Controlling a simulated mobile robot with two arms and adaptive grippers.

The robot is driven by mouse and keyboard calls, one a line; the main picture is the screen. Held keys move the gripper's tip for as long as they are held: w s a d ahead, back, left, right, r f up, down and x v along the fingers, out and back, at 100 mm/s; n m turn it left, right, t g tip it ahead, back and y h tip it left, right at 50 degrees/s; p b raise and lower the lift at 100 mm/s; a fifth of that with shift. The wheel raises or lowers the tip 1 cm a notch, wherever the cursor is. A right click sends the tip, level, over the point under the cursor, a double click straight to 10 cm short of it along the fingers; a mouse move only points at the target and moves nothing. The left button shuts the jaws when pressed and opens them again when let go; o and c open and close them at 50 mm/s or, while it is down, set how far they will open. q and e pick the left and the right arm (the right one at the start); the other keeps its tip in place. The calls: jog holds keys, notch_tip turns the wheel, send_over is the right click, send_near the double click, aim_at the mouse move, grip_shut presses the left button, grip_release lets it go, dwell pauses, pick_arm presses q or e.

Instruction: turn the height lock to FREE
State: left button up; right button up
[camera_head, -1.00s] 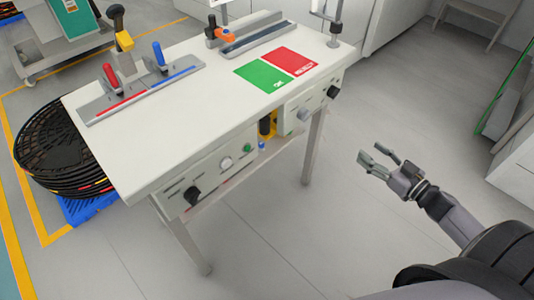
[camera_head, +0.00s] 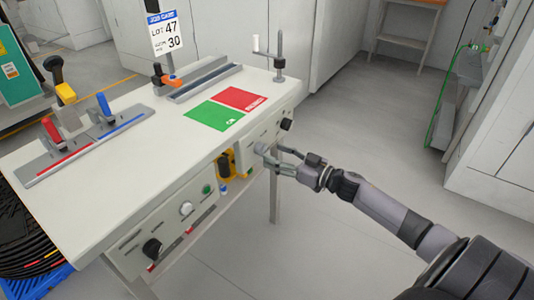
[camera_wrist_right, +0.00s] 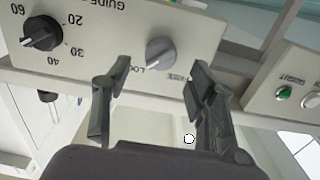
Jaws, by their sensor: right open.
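The height lock is a round grey knob (camera_wrist_right: 160,53) on the table's front panel. In the right wrist view, where the panel appears upside down, it sits just beyond and between my fingertips. Letters reading "LOC" show beside it; another label near the right finger is too blurred to read. The knob's exact setting is unclear. My right gripper (camera_head: 274,156) is open and empty in front of the panel, and its fingers hide the knob in the head view. The right wrist view shows the gripper (camera_wrist_right: 157,75) with fingers apart on both sides. My left gripper is out of view.
A black numbered dial (camera_wrist_right: 42,33) sits beside the knob. The white table (camera_head: 135,170) carries a green-and-red mat (camera_head: 213,115) and a red-and-blue fixture (camera_head: 85,145). A yellow part (camera_head: 225,166) sits under the table edge.

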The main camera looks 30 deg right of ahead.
aim_at(265, 150)
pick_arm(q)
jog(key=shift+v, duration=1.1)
pick_arm(e)
jog(key=shift+x, duration=1.95)
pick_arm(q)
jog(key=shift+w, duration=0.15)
pick_arm(e)
jog(key=c, duration=1.1)
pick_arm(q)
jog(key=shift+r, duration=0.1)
pick_arm(e)
jog(key=shift+c, duration=0.2)
